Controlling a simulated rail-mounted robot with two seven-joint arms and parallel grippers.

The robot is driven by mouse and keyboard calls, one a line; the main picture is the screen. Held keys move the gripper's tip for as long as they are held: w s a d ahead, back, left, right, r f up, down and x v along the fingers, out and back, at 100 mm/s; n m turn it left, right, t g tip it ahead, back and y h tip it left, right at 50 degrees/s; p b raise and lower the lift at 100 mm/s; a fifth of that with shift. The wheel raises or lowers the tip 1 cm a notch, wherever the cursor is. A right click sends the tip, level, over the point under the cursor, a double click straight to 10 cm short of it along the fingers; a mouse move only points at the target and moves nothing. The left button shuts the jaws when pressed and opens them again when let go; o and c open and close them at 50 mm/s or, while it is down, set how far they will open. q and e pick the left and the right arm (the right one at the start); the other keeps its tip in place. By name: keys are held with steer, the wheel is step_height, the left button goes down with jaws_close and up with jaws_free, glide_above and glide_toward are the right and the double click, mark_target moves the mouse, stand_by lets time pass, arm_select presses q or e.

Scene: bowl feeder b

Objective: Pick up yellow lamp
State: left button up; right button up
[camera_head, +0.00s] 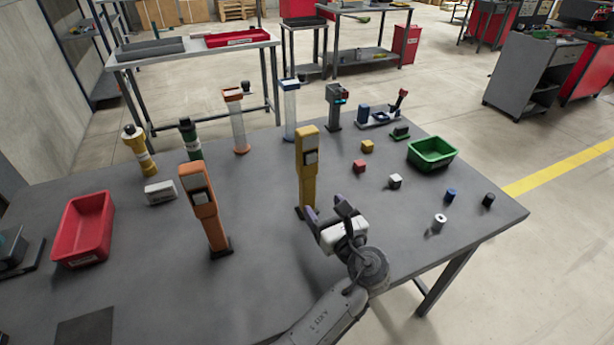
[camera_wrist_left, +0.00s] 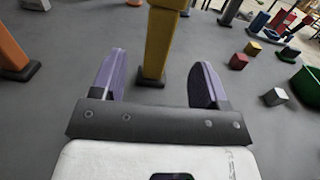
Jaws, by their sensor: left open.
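A tall yellow post (camera_head: 307,165) with a grey panel near its top stands upright on a small dark base on the table. My left gripper (camera_head: 327,208) is low in front of it, open and empty. In the left wrist view the yellow post (camera_wrist_left: 160,42) shows in the gap between the purple fingers, seemingly just beyond their tips; its top is cut off. I cannot tell which of these is called the yellow lamp. My right gripper is not in view.
An orange post (camera_head: 205,208) stands left of the yellow post. A red bin (camera_head: 82,228) is at the left and a green bin (camera_head: 433,154) at the right. Small blocks, including a red one (camera_head: 359,166), lie right of the post. Several upright devices line the back.

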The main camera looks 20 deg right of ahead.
mark_target(310, 187)
arm_select(q)
steer(key=w+b, duration=0.1)
steer(key=w, duration=0.1)
steer(key=w+b, duration=0.1)
steer(key=w, duration=0.2)
steer(key=shift+w+a+f, duration=0.1)
steer(key=shift+w+a, duration=0.1)
steer(key=shift+w+b, duration=0.4)
steer(key=shift+w, duration=0.15)
steer(key=c, duration=1.2)
steer(key=shift+c, duration=0.2)
steer(key=shift+r, duration=0.2)
